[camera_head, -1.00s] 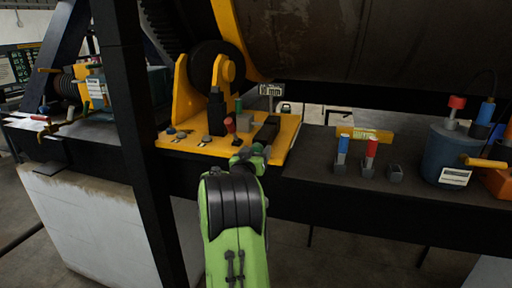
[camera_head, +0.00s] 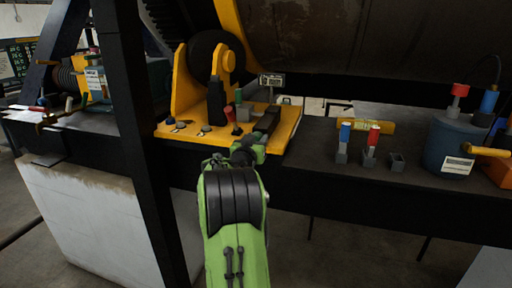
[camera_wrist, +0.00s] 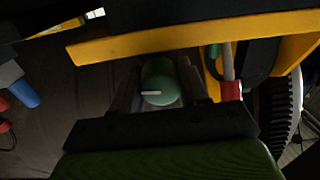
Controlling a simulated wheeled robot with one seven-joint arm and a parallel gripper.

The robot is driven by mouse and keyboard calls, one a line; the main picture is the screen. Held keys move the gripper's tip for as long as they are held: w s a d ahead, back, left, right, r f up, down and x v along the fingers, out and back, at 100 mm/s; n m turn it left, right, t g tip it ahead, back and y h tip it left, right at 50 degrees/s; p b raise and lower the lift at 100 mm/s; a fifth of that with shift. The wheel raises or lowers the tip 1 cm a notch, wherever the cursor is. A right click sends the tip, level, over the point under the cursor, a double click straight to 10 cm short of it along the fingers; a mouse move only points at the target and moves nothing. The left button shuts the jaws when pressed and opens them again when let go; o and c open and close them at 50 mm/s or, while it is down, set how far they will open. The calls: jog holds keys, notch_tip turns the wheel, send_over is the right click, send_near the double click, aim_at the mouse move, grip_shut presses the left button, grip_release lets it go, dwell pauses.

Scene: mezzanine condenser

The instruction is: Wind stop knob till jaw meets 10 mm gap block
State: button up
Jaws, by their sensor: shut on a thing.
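A green round knob (camera_wrist: 158,85) with a white pointer line sits between my two fingers in the wrist view. My gripper (camera_wrist: 157,92) is shut on it; in the head view my gripper (camera_head: 245,152) is at the front edge of a yellow fixture plate (camera_head: 287,128), and my wrist hides the knob. On the plate stand a black upright post (camera_head: 216,100) and a small grey block (camera_head: 244,115).
A red-gripped lever (camera_wrist: 231,90) stands close right of my fingers in the wrist view. Red and blue handled tools (camera_head: 370,148) and a blue-grey drum (camera_head: 446,150) stand right on the dark bench. A dark column (camera_head: 130,140) rises on the left.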

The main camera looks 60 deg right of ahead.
jog(key=m+b, duration=0.1)
jog(key=b, duration=0.2)
jog(key=shift+f+m, duration=0.35)
jog(key=shift+m, duration=0.05)
jog(key=shift+r+m+b, duration=0.25)
jog(key=shift+m+b, duration=0.55)
jog(key=o, duration=1.1)
jog(key=shift+c, duration=0.2)
jog(key=s+a+b, duration=0.2)
jog(key=a+b, duration=0.1)
jog(key=a, duration=1.2)
jog(key=shift+s+a, duration=0.25)
jog(key=shift+s, duration=0.15)
